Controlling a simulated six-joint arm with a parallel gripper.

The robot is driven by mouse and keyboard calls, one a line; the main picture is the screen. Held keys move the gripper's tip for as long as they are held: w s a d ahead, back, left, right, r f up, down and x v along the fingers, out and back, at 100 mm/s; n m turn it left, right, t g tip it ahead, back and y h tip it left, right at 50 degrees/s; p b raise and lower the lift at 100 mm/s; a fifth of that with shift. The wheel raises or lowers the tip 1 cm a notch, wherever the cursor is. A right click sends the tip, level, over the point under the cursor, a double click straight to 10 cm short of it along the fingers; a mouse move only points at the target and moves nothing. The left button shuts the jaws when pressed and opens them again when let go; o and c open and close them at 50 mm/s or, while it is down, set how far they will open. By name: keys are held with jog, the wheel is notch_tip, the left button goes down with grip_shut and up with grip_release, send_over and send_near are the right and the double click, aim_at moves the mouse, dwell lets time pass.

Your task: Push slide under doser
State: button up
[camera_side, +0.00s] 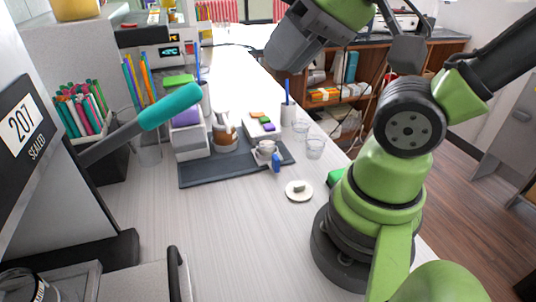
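The sealer (25,165) is a large dark machine at the left edge, with a panel reading "207 SEALED". A lever with a teal grip (170,107) sticks out from it to the upper right. At the lower left, a light grey slide (135,283) with a dark upright handle (177,272) extends out at the machine's foot, cut off by the frame edge. A cup (38,288) shows partly in the corner. I cannot pick out a doser with certainty. My gripper (290,45) is high at the top centre, far from the slide; its fingers cannot be made out.
A dark mat (205,173) holds boxes, a jar and a small white cup (265,150). A pen holder (85,120) is behind the lever. The counter's front middle is clear.

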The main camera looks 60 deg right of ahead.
jog(key=o, duration=0.3)
jog(key=shift+w+d, duration=0.15)
jog(key=shift+w, duration=0.15)
jog(key=m+g+y, duration=0.1)
jog(key=m+g, duration=0.4)
jog(key=g, duration=0.5)
send_over(276, 156)
jog(key=w+d, duration=0.2)
jog(key=w, duration=0.1)
jog(key=f, duration=1.9)
jog(key=shift+s+d, duration=0.1)
jog(key=shift+d, duration=0.1)
jog(key=x, duration=1)
jog(key=shift+s+f, duration=0.1)
jog(key=shift+s, duration=0.1)
grip_shut()
